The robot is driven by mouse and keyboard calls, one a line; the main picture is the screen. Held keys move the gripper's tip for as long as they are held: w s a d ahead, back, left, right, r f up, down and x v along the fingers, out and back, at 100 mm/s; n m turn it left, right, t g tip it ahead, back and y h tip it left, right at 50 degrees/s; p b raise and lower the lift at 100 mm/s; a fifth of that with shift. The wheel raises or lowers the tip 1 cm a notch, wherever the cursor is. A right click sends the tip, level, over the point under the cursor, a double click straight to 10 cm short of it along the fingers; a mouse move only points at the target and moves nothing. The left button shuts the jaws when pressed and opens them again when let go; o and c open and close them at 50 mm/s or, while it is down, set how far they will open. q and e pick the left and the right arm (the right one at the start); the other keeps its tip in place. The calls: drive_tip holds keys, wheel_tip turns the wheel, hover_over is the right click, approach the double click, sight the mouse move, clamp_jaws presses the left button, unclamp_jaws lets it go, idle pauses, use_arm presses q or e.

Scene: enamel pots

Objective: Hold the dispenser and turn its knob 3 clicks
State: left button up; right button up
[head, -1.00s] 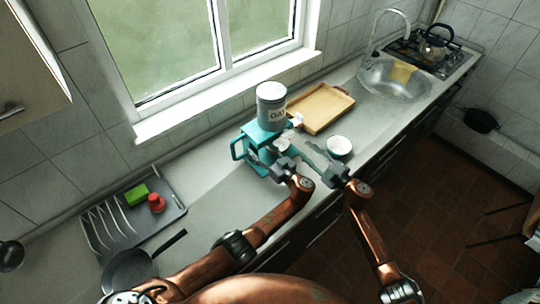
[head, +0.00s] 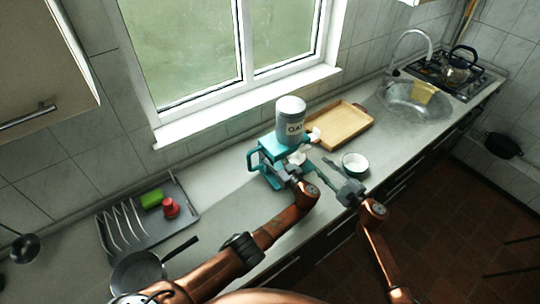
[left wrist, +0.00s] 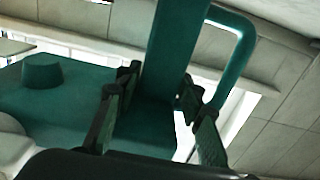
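The teal dispenser (head: 268,157) stands on the counter below the window, with a grey jar marked OAT (head: 290,121) on top. My left gripper (head: 289,170) is at the dispenser's front. In the left wrist view its fingers (left wrist: 160,105) stand either side of a teal post (left wrist: 172,60), with a gap showing at the right finger. My right gripper (head: 332,168) is in the air to the right of the dispenser, its fingers apart and empty.
A white bowl (head: 355,163) stands just beyond my right gripper. A wooden tray (head: 343,127) lies behind it. A dish rack (head: 117,227) with a green sponge (head: 151,198) and a red item (head: 171,208) is at left, beside a pan (head: 140,272). The sink (head: 412,98) is at right.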

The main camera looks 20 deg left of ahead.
sight(306, 150)
use_arm(q)
clamp_jaws()
use_arm(e)
drive_tip(key=shift+o, duration=0.4)
drive_tip(key=shift+o, duration=1)
drive_tip(key=o, duration=0.6)
drive_tip(key=n, duration=0.2)
drive_tip(key=r+n, duration=0.1)
drive_tip(key=n, duration=0.1)
drive_tip(key=shift+d+r+n, duration=0.2)
drive_tip(key=shift+n, duration=0.2)
drive_tip(key=shift+o, duration=0.2)
drive_tip(key=n, duration=0.3)
drive_tip(key=shift+s+d+r, duration=0.1)
drive_tip(key=shift+d+r, duration=0.05)
drive_tip(key=shift+r, duration=0.2)
drive_tip(key=w+a+n, duration=0.2)
drive_tip(key=n, duration=0.4)
drive_tip(key=w+a+f+n, duration=0.1)
drive_tip(key=w+a+n, duration=0.1)
drive_tip(key=n, duration=0.4)
drive_tip(key=w+a+n, duration=0.2)
drive_tip(key=a+n, duration=0.2)
drive_tip(key=n, duration=0.1)
drive_tip(key=shift+w+a+f+n, duration=0.1)
drive_tip(key=shift+a+f+n, duration=0.05)
drive_tip(key=shift+f+n, duration=0.2)
